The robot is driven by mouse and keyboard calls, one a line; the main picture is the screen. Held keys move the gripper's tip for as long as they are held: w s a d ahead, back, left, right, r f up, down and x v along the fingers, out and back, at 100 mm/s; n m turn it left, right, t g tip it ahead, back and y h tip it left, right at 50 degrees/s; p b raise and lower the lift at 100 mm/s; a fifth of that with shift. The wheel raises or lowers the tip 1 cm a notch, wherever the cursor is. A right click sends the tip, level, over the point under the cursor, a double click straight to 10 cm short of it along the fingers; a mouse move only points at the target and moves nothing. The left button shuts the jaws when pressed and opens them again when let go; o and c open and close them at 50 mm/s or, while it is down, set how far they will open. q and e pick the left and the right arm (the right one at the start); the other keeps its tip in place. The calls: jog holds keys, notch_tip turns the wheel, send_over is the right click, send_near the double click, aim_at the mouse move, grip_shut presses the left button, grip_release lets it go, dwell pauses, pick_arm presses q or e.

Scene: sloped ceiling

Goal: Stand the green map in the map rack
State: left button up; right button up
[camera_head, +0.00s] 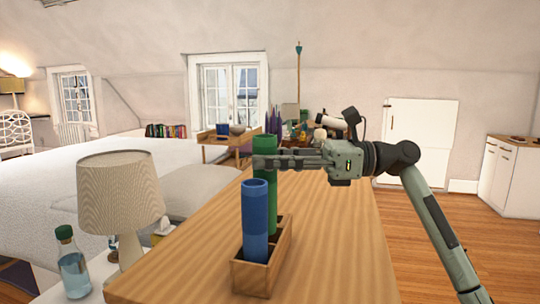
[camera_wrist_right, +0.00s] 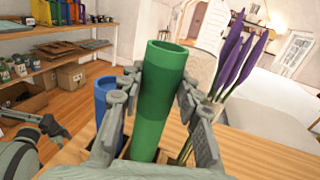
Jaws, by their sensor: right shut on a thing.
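The green map (camera_head: 264,190) is a rolled green tube, upright, at the rear part of the wooden map rack (camera_head: 252,279) in the head view. My right gripper (camera_head: 264,160) is shut around it near its top. The right wrist view shows the green map (camera_wrist_right: 158,105) between both fingers, slightly tilted in that picture. Its lower end goes down behind the rack's wall and the blue tube; whether it touches the rack's floor is hidden. A blue tube (camera_head: 255,220) stands in the rack's front part. My left gripper is not in view.
The rack stands on a long wooden table (camera_head: 340,255). Purple flowers (camera_wrist_right: 233,55) rise close beside the green map. A lamp (camera_head: 120,195) and a bottle (camera_head: 72,265) stand to the left. The table right of the rack is clear.

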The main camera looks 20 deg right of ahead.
aim_at(270, 187)
jog(key=shift+f+b, duration=0.3)
jog(key=shift+f, duration=1.05)
jog(key=shift+f+b, duration=0.3)
jog(key=shift+f, duration=0.7)
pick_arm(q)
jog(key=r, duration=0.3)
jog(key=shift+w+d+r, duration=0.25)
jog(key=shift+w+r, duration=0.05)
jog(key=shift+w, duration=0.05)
pick_arm(e)
jog(key=shift+f, duration=0.3)
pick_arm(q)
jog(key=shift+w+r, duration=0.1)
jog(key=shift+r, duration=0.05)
pick_arm(e)
jog(key=o, duration=1.2)
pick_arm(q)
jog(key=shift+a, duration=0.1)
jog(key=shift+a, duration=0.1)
pick_arm(e)
jog(key=v, duration=1.2)
